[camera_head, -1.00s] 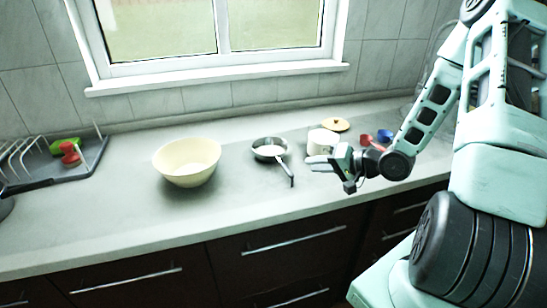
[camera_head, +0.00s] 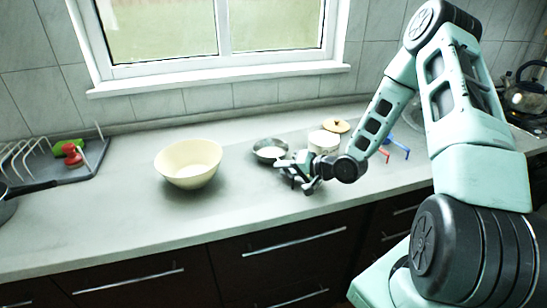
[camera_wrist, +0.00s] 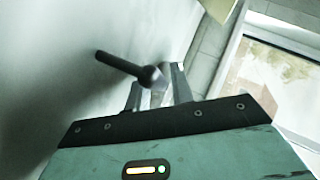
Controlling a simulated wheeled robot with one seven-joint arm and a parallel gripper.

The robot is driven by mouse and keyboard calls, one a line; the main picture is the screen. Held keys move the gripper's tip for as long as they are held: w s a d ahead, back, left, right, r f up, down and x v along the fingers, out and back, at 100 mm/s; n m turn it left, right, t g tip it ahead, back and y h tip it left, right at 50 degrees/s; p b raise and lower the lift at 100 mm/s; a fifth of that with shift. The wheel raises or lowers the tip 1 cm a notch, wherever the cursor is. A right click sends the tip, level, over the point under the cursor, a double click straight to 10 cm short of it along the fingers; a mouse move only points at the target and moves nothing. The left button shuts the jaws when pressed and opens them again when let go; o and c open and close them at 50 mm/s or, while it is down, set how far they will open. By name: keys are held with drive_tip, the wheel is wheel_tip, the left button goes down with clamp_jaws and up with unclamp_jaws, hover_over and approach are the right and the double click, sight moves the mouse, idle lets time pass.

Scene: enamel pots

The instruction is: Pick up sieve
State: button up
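The sieve (camera_head: 270,149) is a shallow metal bowl with a pale inside, resting on the counter right of the cream bowl. Its dark handle runs toward the front and is mostly hidden by my gripper in the head view. In the wrist view the dark handle (camera_wrist: 122,64) lies just beyond and between my fingertips; the sieve's bowl is not clearly seen there. My gripper (camera_head: 287,168) is low over the counter at the handle. In the wrist view its two fingers (camera_wrist: 157,85) are apart; I see no clear grip on the handle.
A cream bowl (camera_head: 188,164) stands left of the sieve. A white pot (camera_head: 323,142) and a yellowish lid (camera_head: 336,126) are close behind my wrist. A blue-handled thing (camera_head: 397,146) is further right. A dish rack (camera_head: 60,165) is far left. The front counter is clear.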

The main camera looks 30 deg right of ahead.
clamp_jaws()
drive_tip(key=shift+r, duration=0.15)
wheel_tip(320, 180, up, 10)
drive_tip(key=shift+f, duration=0.1)
idle(0.4)
drive_tip(key=shift+p, duration=0.3)
wheel_tip(320, 180, up, 6)
drive_tip(key=p, duration=0.5)
drive_tip(key=shift+f+p, duration=0.2)
drive_tip(key=shift+p, duration=0.2)
drive_tip(key=shift+a, duration=0.1)
idle(0.4)
